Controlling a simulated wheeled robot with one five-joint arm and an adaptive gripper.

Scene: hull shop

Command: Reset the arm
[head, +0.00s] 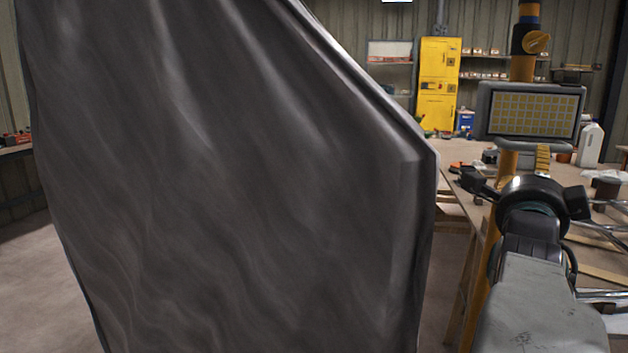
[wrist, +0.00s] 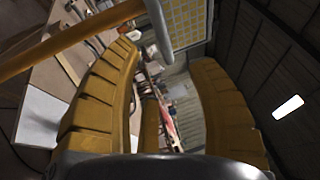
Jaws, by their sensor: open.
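My gripper (wrist: 167,55) shows in the wrist view, with its two yellow ribbed fingers spread wide apart. It is open, and nothing is between the fingers. Part of my arm shows at the lower right of the head view, reaching forward beside a yellow post.
A large dark grey panel (head: 230,190) stands close, filling the left and middle. The yellow post (head: 523,68) carries a gridded panel (head: 532,113) near my arm. A cluttered workbench (head: 470,182) stands behind, a yellow cabinet (head: 437,83) further back. Floor shows at lower left.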

